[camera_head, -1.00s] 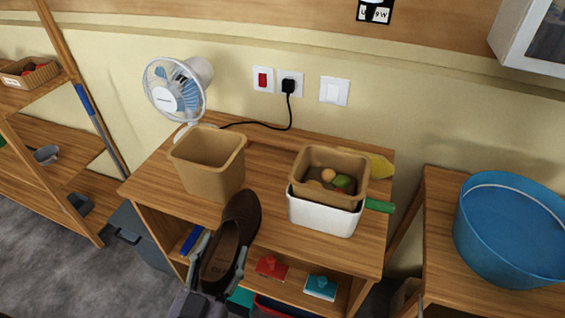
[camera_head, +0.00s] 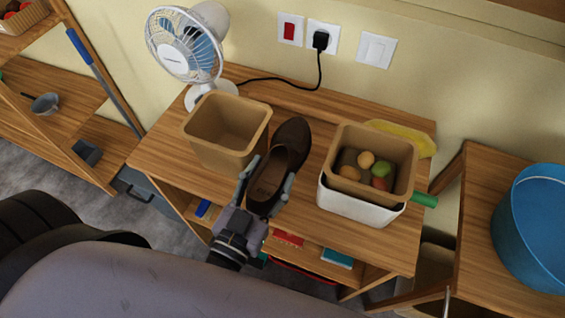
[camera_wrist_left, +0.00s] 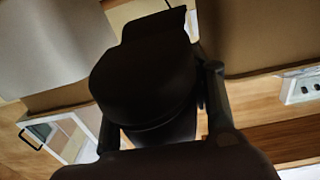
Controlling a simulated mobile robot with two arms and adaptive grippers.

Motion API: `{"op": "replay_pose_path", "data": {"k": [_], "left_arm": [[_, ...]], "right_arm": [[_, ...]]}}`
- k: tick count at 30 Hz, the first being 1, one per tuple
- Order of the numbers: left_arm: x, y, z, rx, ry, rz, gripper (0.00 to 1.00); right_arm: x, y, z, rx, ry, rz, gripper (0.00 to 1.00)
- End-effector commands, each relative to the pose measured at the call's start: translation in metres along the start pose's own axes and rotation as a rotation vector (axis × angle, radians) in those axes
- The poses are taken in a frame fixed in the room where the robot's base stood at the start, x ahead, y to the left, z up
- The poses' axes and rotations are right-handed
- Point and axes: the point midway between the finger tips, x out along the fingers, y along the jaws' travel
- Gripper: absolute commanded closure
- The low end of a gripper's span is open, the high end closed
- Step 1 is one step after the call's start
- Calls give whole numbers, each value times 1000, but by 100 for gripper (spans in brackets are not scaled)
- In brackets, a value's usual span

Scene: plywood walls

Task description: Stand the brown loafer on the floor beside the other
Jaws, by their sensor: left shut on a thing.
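A brown loafer (camera_head: 279,167) is held over the wooden table, between the tan bin and the fruit box, with its toe pointing away to the back. My left gripper (camera_head: 266,182) is shut on its heel end, one finger on each side. In the left wrist view the loafer (camera_wrist_left: 145,75) is a dark shape between the fingers (camera_wrist_left: 160,110). Whether its sole touches the tabletop I cannot tell. The other loafer is not seen in these frames. My right gripper is not in view.
The tan bin (camera_head: 228,160) and a fan (camera_head: 187,45) stand at the table's left. A fruit-filled tan box (camera_head: 345,187) sits in a white container (camera_head: 360,208) at right. A blue tub (camera_head: 535,225) stands on the right table. Grey floor (camera_head: 170,210) shows at lower left.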

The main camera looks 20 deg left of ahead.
Motion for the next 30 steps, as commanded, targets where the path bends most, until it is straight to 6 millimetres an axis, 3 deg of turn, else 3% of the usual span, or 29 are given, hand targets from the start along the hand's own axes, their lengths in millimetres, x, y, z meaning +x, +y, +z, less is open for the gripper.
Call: {"op": "replay_pose_path", "data": {"k": [3, 8, 10, 15, 22, 30], "left_arm": [[32, -2, -5, 0, 8, -2, 88], [63, -3, -4, 0, 6, -1, 88], [61, -1, 16, 2, -1, 1, 88], [60, -1, 26, 2, 0, 1, 88], [60, 1, 64, 2, 0, 0, 88], [64, 1, 70, 0, 2, 0, 88]], "right_arm": [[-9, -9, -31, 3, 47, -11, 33], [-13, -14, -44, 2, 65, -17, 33], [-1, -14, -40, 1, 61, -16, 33], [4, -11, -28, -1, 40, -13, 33], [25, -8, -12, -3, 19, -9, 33], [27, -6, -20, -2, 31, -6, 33]]}}
